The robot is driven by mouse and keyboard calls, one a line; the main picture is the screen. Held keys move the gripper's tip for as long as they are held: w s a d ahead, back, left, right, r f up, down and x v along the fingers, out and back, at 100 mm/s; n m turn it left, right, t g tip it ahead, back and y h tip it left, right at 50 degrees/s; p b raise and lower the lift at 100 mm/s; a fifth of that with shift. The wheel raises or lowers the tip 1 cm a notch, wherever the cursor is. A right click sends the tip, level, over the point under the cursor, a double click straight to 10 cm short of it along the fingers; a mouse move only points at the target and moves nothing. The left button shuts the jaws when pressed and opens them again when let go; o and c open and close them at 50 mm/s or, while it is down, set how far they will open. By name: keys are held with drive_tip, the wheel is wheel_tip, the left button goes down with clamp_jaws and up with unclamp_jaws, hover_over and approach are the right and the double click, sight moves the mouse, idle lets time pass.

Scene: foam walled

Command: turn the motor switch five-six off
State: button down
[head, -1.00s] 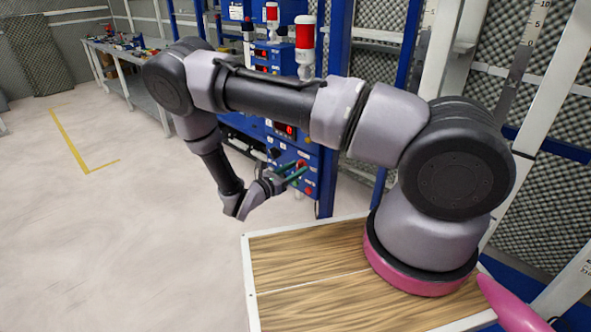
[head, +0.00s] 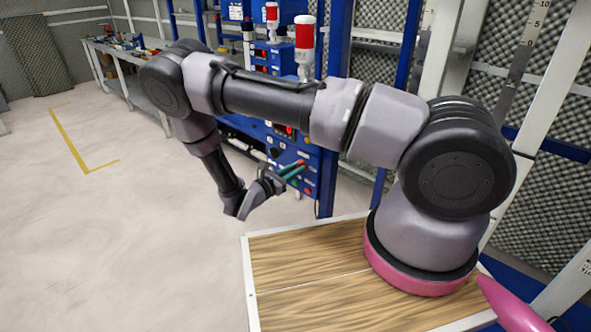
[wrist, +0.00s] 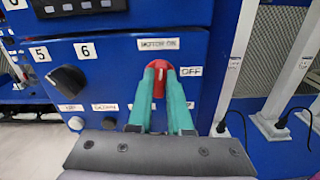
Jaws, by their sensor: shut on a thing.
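The motor switch is a red rotary handle (wrist: 159,68) on the blue panel with the 5 and 6 labels. A "MOTOR ON" label (wrist: 158,43) is above it and an "OFF" label (wrist: 191,71) is to its right. The pale mark on the handle looks about upright, toward "MOTOR ON". My gripper (wrist: 161,80) has its two teal fingers on the left and right sides of the red handle, shut on it. The fingers hide the handle's lower sides. In the head view, my gripper (head: 292,171) reaches the panel's front.
A black knob (wrist: 67,81) is left of the switch, with small buttons (wrist: 76,123) below. Right of the panel are white posts (wrist: 295,85) and a black cable (wrist: 296,115). A red-and-white beacon (head: 305,42) stands above. The floor at left is clear.

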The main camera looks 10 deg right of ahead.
drive_tip(key=shift+s+d+f+m, duration=0.1)
drive_tip(key=shift+f+m, duration=0.05)
drive_tip(key=shift+m, duration=3.9)
drive_tip(key=shift+s+f+m, duration=0.1)
drive_tip(key=shift+m, duration=3.95)
drive_tip(key=c, duration=0.8)
unclamp_jaws()
drive_tip(key=shift+c, duration=0.2)
drive_tip(key=v, duration=1)
drive_tip(key=shift+s+a, duration=0.25)
drive_tip(key=shift+a, duration=0.1)
